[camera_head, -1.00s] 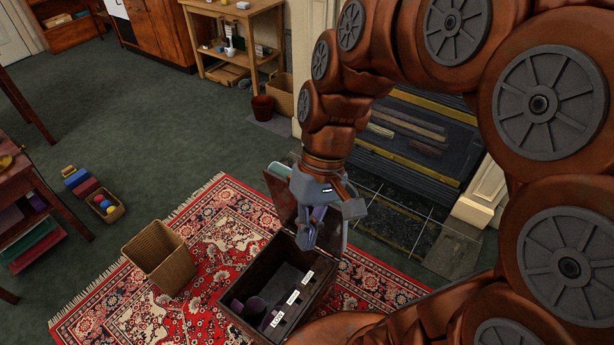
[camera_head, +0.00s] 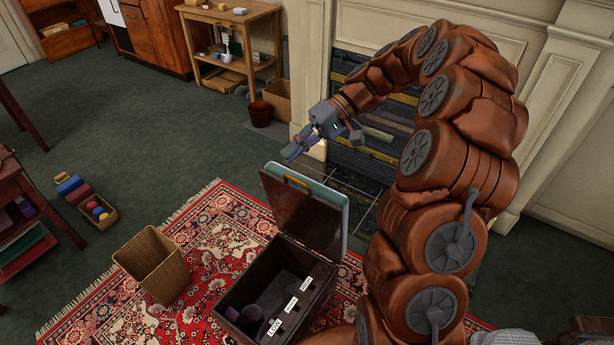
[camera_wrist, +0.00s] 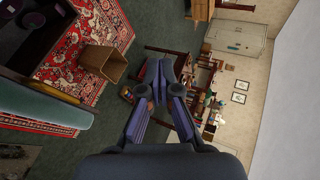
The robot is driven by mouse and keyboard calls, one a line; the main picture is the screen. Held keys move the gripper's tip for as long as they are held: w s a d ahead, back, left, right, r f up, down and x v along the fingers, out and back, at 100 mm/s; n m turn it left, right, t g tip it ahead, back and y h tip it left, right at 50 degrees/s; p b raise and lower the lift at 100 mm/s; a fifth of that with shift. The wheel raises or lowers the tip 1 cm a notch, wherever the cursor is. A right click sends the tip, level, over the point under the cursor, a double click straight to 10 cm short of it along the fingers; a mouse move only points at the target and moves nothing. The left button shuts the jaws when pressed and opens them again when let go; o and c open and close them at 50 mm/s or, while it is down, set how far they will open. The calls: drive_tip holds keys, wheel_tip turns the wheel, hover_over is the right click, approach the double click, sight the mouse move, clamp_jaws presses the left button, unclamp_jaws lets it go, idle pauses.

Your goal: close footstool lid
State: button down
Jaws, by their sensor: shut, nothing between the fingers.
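The footstool is a dark wooden box (camera_head: 237,297) on the red rug, open at the top, with purple items and white-labelled dividers inside. Its lid (camera_head: 304,213) stands raised at the back edge, dark inner face towards the camera, with a pale green cushion (camera_head: 333,196) behind. In the wrist view the cushioned lid (camera_wrist: 40,103) is at the left and the dark box (camera_wrist: 42,38) at upper left. My gripper (camera_head: 290,153) is shut and empty, above and behind the raised lid's top edge, apart from it. The gripper also shows in the wrist view (camera_wrist: 162,62).
A wicker basket (camera_head: 152,264) stands on the rug (camera_head: 205,235) left of the footstool. The fireplace (camera_head: 377,138) is behind my arm. A wooden shelf table (camera_head: 240,50) and small plant pot (camera_head: 260,113) stand at the back. Dark green carpet at left is largely free.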

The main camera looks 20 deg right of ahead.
drive_tip(key=w+d+f+m+t+y+b, duration=0.1)
drive_tip(key=w+d+f+t+b, duration=0.15)
drive_tip(key=d+f, duration=0.5)
drive_tip(key=w+d+f+m+t+y+b, duration=0.1)
drive_tip(key=w+d+f+t+y, duration=0.2)
drive_tip(key=d, duration=0.8)
drive_tip(key=shift+h, duration=0.6)
drive_tip(key=x, duration=0.3)
drive_tip(key=p+x, duration=0.1)
drive_tip(key=x, duration=0.3)
drive_tip(key=f+p+x, duration=0.1)
drive_tip(key=x, duration=0.3)
drive_tip(key=shift+w+f, duration=0.1)
drive_tip(key=shift+w, duration=0.05)
drive_tip(key=shift+s+a+f, duration=0.25)
drive_tip(key=shift+s+a, duration=0.15)
drive_tip(key=shift+a, duration=0.15)
drive_tip(key=shift+s+a+f, duration=0.25)
drive_tip(key=shift+s+a, duration=0.15)
drive_tip(key=shift+a, duration=0.2)
drive_tip(key=shift+a+n, duration=0.1)
drive_tip(key=shift+n, duration=0.2)
